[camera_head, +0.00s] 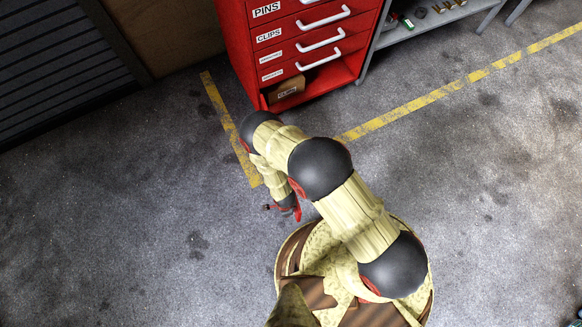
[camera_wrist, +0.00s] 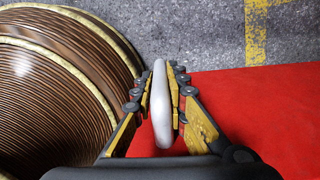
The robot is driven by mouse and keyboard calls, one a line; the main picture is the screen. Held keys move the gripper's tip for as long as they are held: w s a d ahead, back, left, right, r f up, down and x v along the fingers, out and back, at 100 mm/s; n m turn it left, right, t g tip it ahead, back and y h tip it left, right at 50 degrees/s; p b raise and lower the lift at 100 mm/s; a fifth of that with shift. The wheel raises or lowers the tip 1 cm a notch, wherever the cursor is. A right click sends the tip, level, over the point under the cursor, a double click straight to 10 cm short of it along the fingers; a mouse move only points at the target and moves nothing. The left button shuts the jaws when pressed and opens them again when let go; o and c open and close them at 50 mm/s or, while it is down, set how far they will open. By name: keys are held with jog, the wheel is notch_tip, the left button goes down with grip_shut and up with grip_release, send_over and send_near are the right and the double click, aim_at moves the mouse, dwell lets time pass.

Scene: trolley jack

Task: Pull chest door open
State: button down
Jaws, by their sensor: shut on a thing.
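The red chest (camera_head: 300,45) stands at the top of the head view, with several labelled drawers and pale bar handles. Its bottom compartment is uncovered at the front. In the wrist view a broad red panel (camera_wrist: 265,110), apparently the chest door, fills the lower right. A pale grey-white handle (camera_wrist: 162,115) stands out beside it. My gripper (camera_wrist: 160,80) is shut on this handle, one finger on each side. In the head view my gripper (camera_head: 285,207) is low, in front of the chest and near my base. My arm hides most of the door there.
A brown box (camera_head: 288,91) sits in the open bottom compartment. A grey shelf (camera_head: 425,22) with small items stands right of the chest. Yellow floor lines (camera_head: 440,103) run across the grey floor. The floor to the left and right is clear. My rounded base is close to my gripper.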

jog(key=shift+s, duration=0.3)
jog(key=c, duration=1.9)
grip_release()
jog(key=shift+w, duration=0.1)
jog(key=shift+o, duration=0.7)
jog(key=shift+w+a, duration=0.1)
notch_tip(320, 180, up, 12)
jog(key=shift+f, duration=0.1)
jog(key=shift+w, duration=0.1)
